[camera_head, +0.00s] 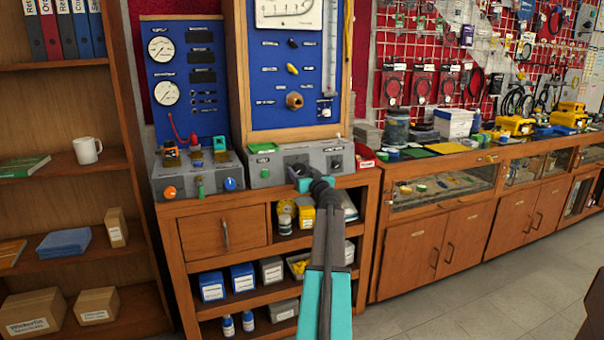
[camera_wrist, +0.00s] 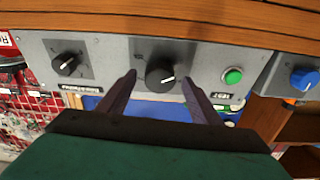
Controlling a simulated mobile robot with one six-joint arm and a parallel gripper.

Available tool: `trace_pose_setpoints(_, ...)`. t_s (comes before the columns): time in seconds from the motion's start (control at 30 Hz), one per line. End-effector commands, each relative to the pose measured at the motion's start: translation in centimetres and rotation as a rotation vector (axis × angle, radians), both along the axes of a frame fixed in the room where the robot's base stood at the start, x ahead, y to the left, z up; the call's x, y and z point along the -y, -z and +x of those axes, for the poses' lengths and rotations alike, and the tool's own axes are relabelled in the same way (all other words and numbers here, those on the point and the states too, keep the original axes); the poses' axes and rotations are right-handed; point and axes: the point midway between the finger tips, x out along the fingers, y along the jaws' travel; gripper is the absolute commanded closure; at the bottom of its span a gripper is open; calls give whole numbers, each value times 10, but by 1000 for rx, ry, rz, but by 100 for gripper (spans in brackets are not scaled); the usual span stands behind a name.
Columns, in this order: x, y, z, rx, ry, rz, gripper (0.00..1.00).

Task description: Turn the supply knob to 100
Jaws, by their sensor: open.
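A grey control box (camera_head: 262,182) stands on the wooden cabinet. It carries a green button (camera_head: 265,174) and dark knobs, one of them (camera_head: 336,162) at the right. In the wrist view, which looks upside down, a black knob (camera_wrist: 160,74) with a white pointer line sits between the tips of my gripper (camera_wrist: 159,80). My gripper is open, a finger on each side with gaps showing; contact cannot be told. Another black knob (camera_wrist: 66,64) is at the left above a small label I cannot read. In the head view my gripper (camera_head: 307,183) covers part of the box front.
A second grey box (camera_head: 195,182) with orange, green and blue knobs stands to the left. Blue gauge panels (camera_head: 187,70) rise behind. A red bin (camera_head: 364,157) sits just right of the box. Floor (camera_head: 480,305) is clear at the right.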

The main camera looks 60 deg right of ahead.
Motion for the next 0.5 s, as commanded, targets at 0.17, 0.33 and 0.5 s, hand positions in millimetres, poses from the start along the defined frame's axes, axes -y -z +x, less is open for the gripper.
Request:
trace_pose_setpoints(0.17, 0, 0, 0, 0, 0, 0, 67)
trace_pose_setpoints(0.33, 0, 0, 0, 0, 0, 0, 83)
trace_pose_setpoints(0.5, -1, 0, 0, 5, 1, 7, 83)
